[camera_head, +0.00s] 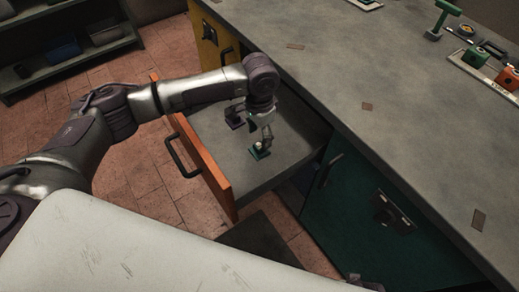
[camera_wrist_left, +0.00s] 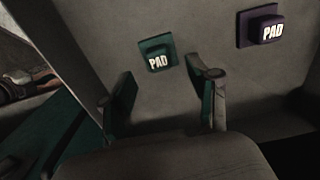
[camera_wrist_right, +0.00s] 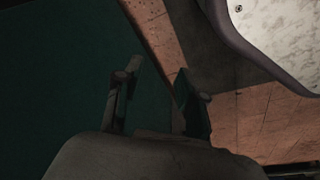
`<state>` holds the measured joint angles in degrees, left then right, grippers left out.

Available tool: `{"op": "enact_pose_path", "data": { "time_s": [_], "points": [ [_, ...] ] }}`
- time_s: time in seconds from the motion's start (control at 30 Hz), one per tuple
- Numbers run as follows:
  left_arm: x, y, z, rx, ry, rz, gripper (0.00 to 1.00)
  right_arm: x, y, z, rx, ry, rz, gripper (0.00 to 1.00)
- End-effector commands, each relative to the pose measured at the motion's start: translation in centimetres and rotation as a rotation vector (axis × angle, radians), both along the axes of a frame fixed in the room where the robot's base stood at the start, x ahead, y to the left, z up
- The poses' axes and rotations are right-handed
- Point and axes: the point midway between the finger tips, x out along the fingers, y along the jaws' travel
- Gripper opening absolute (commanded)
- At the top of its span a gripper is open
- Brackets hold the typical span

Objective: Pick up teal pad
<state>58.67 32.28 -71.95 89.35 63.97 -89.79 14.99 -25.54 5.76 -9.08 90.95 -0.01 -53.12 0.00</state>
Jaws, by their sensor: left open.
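The teal pad (camera_head: 261,155), a small block on a square base, lies on the floor of the open drawer (camera_head: 205,155). In the left wrist view the teal pad (camera_wrist_left: 157,53) shows its white PAD lettering just beyond the fingertips. My left gripper (camera_head: 254,130) is over the drawer, pointing down, close to the pad. In its own view the left gripper (camera_wrist_left: 165,82) has its fingers apart with nothing between them. My right gripper (camera_wrist_right: 157,82) shows in its wrist view with fingers apart and empty, beside a dark green surface.
A purple pad (camera_wrist_left: 262,28) lies in the drawer to the right of the teal one in the left wrist view. Drawer walls surround the left gripper. The grey worktop (camera_head: 385,95) overhangs beside it. A green tool (camera_head: 441,20) and coloured blocks (camera_head: 475,57) stand on the worktop.

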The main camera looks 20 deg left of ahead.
Motion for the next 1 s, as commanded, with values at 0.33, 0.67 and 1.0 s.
{"op": "enact_pose_path", "data": {
  "time_s": [0.33,0.67,1.0],
  "points": [
    [-0.2,0.0,-4.1,0.001,-0.001,0.0,0.6,1.6,0.2,3.4,0.002,-0.023,-0.004,0.4],
    [-0.2,0.0,-5.4,0.0,-0.001,-0.002,0.6,1.9,0.2,4.8,0.002,-0.026,-0.005,0.4],
    [-0.2,0.0,-5.4,0.0,-0.001,-0.001,0.14,1.9,0.2,4.8,0.002,-0.026,-0.005,0.4]
  ]
}}
